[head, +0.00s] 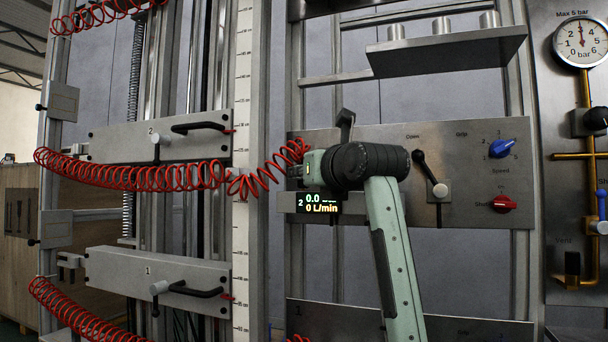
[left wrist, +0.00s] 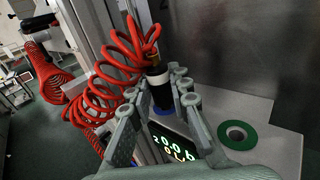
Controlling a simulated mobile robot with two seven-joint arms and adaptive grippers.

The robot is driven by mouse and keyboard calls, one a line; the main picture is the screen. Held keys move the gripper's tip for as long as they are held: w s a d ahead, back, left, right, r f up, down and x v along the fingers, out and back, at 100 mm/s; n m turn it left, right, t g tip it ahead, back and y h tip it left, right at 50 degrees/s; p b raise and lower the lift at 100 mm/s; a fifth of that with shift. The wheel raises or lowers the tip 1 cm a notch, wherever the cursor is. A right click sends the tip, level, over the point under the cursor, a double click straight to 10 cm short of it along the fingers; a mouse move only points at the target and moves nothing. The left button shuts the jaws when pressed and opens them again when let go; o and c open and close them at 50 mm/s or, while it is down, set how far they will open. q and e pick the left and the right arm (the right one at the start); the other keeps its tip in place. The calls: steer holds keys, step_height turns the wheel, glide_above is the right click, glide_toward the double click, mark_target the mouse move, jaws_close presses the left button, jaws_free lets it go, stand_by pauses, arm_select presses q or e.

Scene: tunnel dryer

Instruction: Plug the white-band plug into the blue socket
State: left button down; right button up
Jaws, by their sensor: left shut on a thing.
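The plug (left wrist: 158,77), black with a white band (left wrist: 162,95), is between the fingers of my left gripper (left wrist: 157,88) in the left wrist view. A red coiled hose (left wrist: 118,62) runs from its top. The blue socket (left wrist: 164,109) shows as a thin blue rim just below the band; I cannot tell whether the plug is seated in it or just above it. In the head view my left gripper (head: 312,168) is in front of the steel panel, at the end of hose 2 (head: 263,177); its fingers and the plug are hidden. My right gripper is in neither view.
A flow display (head: 318,203) sits just below my gripper. The panel holds a black lever (head: 429,172), a blue knob (head: 502,148) and a red knob (head: 503,204). A shelf (head: 447,50) juts out above.

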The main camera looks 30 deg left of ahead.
arm_select(q)
steer(key=shift+f, duration=0.25)
steer(key=c, duration=1.3)
jaws_free()
steer(key=shift+c, duration=0.2)
steer(key=v, duration=1.2)
